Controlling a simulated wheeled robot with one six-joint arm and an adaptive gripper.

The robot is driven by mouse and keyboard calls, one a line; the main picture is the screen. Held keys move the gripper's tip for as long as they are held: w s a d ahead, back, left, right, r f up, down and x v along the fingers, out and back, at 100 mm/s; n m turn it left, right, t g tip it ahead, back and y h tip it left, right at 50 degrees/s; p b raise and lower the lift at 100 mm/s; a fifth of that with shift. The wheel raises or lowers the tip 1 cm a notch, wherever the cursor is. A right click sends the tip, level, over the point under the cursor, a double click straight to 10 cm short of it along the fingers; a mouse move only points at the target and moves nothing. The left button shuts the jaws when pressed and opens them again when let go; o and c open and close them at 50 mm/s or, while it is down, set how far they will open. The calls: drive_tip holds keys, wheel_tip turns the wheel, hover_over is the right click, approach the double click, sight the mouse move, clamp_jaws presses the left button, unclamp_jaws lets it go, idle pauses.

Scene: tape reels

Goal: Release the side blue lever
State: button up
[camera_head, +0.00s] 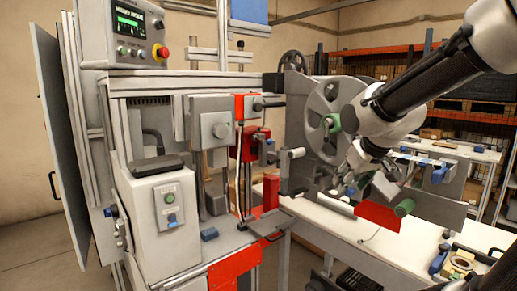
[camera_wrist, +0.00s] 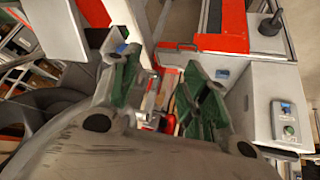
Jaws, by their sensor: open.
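My gripper (camera_wrist: 158,92) is open in the wrist view, its two green-padded fingers apart with nothing clearly held between them. In the head view my gripper (camera_head: 350,183) is in front of the large grey reel (camera_head: 332,92), right of the machine's red and grey press part. A small blue lever-like piece (camera_head: 209,234) sits low on the machine's front ledge. Another small blue part (camera_head: 270,141) is beside the red part. I cannot tell which one is the side blue lever. In the wrist view a small blue part (camera_wrist: 222,73) lies beyond the right finger.
The control panel (camera_head: 140,35) with a red stop button stands at upper left. A grey box (camera_head: 163,208) with a green button is below it. The white table (camera_head: 340,232) extends right, with a tape roll (camera_head: 459,264). Shelves stand behind.

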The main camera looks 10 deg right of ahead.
drive_tip(key=w+a+f+n+t+y, duration=0.1)
drive_tip(key=w+a+f, duration=0.1)
drive_tip(key=w, duration=0.6)
drive_tip(key=w+a+f+n+t, duration=0.1)
drive_tip(key=w+a+t, duration=0.1)
drive_tip(key=w, duration=0.5)
drive_tip(key=m+t+y, duration=0.2)
drive_tip(key=t+y, duration=0.2)
drive_tip(key=t, duration=0.3)
approach(271, 143)
drive_tip(key=x, duration=1)
drive_tip(key=shift+c, duration=0.3)
clamp_jaws()
